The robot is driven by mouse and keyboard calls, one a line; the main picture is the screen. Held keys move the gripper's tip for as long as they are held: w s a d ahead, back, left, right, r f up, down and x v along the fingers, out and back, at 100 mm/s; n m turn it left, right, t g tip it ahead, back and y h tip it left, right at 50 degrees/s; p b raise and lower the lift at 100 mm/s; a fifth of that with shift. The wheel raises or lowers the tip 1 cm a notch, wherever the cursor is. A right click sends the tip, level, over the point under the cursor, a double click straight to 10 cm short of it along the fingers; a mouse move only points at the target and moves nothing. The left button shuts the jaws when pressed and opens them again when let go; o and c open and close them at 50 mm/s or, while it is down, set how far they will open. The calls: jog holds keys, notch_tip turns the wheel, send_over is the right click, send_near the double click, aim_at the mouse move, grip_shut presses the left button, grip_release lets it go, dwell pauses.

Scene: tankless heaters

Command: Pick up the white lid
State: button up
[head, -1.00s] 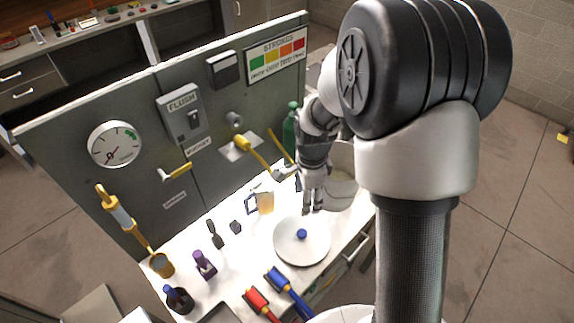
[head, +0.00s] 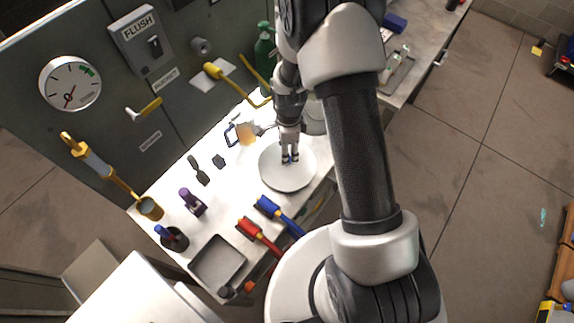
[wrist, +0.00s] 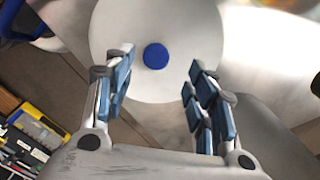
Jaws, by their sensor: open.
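The white lid (head: 287,178) is a round disc lying on the white worktop in the head view, and its far side is partly covered by my gripper. In the wrist view the lid (wrist: 185,25) fills the upper middle, with its round blue knob (wrist: 155,55) showing. My gripper (head: 289,159) is over the lid at the knob in the head view. In the wrist view my gripper (wrist: 156,75) is open, with blue-padded fingers apart on the left and right of the knob. I cannot tell whether the fingers touch the lid.
A mug of amber liquid (head: 246,133) stands left of the lid. A pot (head: 314,117) is behind my gripper. Red (head: 258,238) and blue (head: 281,215) handled tools lie in front, beside a grey tray (head: 217,262). A green bottle (head: 264,46) stands at the back.

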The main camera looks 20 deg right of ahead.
jog(key=f, duration=0.1)
jog(key=f+b, duration=0.1)
jog(key=f, duration=0.1)
jog(key=f+b, duration=0.1)
jog(key=f, duration=0.1)
jog(key=shift+s+a+f, duration=0.15)
jog(key=shift+s+a, duration=0.1)
jog(key=shift+s, duration=0.05)
grip_shut()
dwell(0.4)
